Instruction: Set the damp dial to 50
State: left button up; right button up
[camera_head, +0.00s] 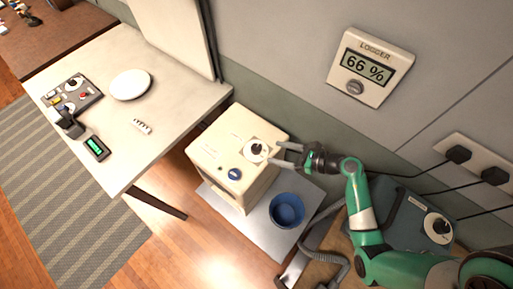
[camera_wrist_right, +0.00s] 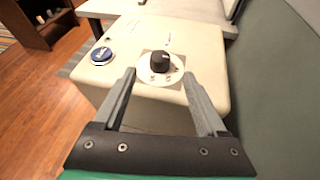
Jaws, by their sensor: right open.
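The damp dial is a black knob (camera_wrist_right: 160,62) on a round white plate, set on top of a cream box (camera_head: 222,150). In the head view the knob (camera_head: 256,149) is near the box's right corner. My right gripper (camera_head: 283,155) is open beside the dial, its fingers pointing at it. In the right wrist view its two fingertips (camera_wrist_right: 160,82) are spread on the near side of the knob, apart from it. The wall logger (camera_head: 370,67) reads 66 %. My left gripper is not in view.
A blue button (camera_head: 234,174) sits on the box near the dial. A blue bucket (camera_head: 287,210) stands on a grey mat below. A white table (camera_head: 190,95) with a plate and small devices is at left. Wall plugs with cables (camera_head: 458,154) are at right.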

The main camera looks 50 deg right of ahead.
aim_at(256, 147)
jog(key=b+x, duration=0.2)
jog(key=x, duration=0.7)
jog(key=shift+w, duration=0.2)
grip_shut()
jog(key=shift+r, duration=0.1)
